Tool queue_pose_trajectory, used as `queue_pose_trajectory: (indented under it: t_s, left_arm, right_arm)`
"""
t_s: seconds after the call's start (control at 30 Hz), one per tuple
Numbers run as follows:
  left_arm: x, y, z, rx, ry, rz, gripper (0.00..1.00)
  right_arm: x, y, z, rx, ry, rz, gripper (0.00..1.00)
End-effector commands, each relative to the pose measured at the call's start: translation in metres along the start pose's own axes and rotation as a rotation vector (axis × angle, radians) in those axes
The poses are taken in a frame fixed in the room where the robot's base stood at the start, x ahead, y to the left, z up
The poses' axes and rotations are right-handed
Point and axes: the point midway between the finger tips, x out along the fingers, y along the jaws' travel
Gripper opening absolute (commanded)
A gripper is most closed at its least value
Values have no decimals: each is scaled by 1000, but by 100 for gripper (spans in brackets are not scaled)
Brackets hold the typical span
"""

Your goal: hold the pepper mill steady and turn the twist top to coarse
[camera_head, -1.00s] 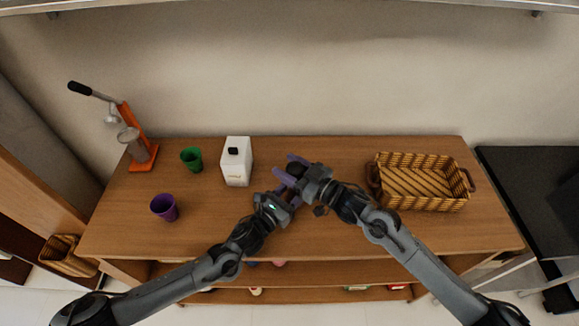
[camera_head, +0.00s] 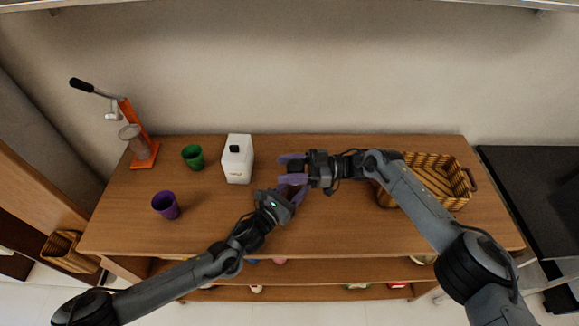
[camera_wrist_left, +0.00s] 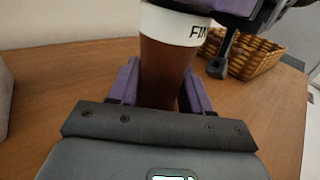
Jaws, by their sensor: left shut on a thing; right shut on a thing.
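The pepper mill stands upright near the middle of the wooden table. In the left wrist view its brown body (camera_wrist_left: 168,65) has a white band (camera_wrist_left: 180,22) with letters starting "FIN"; the rest is cut off. In the head view its dark top (camera_head: 295,166) shows between the purple fingers of my right gripper (camera_head: 290,169), which is shut on it from the right. My left gripper (camera_head: 291,191) is shut on the body, lower down and from the front; its fingers (camera_wrist_left: 162,88) flank the body in the left wrist view. My grippers hide most of the mill in the head view.
A white canister (camera_head: 237,160), green cup (camera_head: 192,157) and purple cup (camera_head: 165,205) stand to the left. An orange press (camera_head: 140,148) is at the far left. A wicker basket (camera_head: 445,190) sits at right, partly behind my right arm. The table front (camera_head: 340,235) is clear.

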Motion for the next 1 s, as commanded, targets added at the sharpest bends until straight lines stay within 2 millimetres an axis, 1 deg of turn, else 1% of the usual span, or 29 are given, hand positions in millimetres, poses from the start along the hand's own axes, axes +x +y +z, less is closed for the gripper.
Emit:
queue_pose_trajectory:
  t_s: [0.03,0.07,0.47,1.0]
  left_arm:
    - [1,-3,-1,1,1,-5,11]
    - [1,-3,-1,1,1,-6,11]
    - [1,-5,0,1,-1,-10,11]
    - [1,-4,0,0,-1,-8,11]
  right_arm:
    - [4,-2,4,6,-9,-28,24]
    - [4,-1,5,6,-7,-41,24]
    - [0,-3,4,4,-6,-167,24]
    - [-2,-4,2,0,-12,-194,24]
